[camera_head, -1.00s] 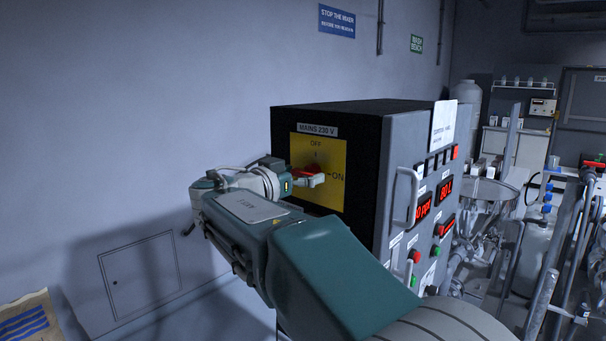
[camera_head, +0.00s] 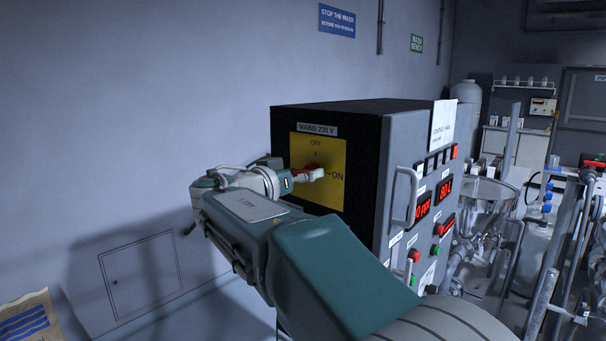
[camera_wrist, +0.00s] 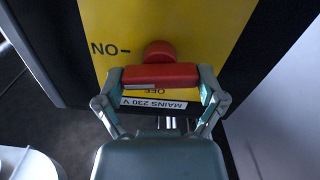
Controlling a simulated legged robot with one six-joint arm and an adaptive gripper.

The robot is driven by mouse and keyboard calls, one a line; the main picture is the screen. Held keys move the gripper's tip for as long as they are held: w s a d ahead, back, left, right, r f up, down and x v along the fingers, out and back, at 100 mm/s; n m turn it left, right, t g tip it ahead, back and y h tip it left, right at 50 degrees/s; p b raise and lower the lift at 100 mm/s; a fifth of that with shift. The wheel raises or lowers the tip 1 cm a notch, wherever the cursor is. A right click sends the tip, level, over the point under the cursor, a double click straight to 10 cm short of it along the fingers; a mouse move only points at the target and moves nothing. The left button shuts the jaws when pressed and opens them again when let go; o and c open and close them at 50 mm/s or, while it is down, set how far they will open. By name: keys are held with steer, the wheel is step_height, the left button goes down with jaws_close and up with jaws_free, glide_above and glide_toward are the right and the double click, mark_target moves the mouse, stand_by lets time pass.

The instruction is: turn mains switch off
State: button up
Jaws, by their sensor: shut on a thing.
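The mains switch is a red rotary handle (camera_head: 312,167) on a yellow plate (camera_head: 330,196) on the black side of the control cabinet. The plate is marked OFF at the top and ON at the right. My gripper (camera_head: 308,176) is at the handle, in front of the plate. In the wrist view, the red bar of the handle (camera_wrist: 160,77) lies crosswise between the two fingertips of my gripper (camera_wrist: 160,84), which is shut on it. A round red part (camera_wrist: 160,50) shows beyond the bar. My gripper hides part of the handle in the head view.
The cabinet front (camera_head: 400,240) carries a metal pull handle (camera_head: 405,197), red displays and coloured buttons. A plain wall with a flush hatch (camera_head: 140,275) is at the left. Metal pipework and a hopper (camera_head: 487,205) crowd the right.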

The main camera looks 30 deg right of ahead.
steer(key=n, duration=0.4)
steer(key=shift+w+n, duration=0.1)
steer(key=shift+n, duration=0.2)
steer(key=n, duration=0.3)
steer(key=shift+n, duration=0.3)
steer(key=n, duration=0.4)
steer(key=shift+w, duration=0.1)
steer(key=shift+f+n, duration=0.15)
steer(key=shift+n, duration=1.65)
steer(key=o, duration=0.8)
steer(key=shift+w+f, duration=0.1)
steer(key=shift+a, duration=0.1)
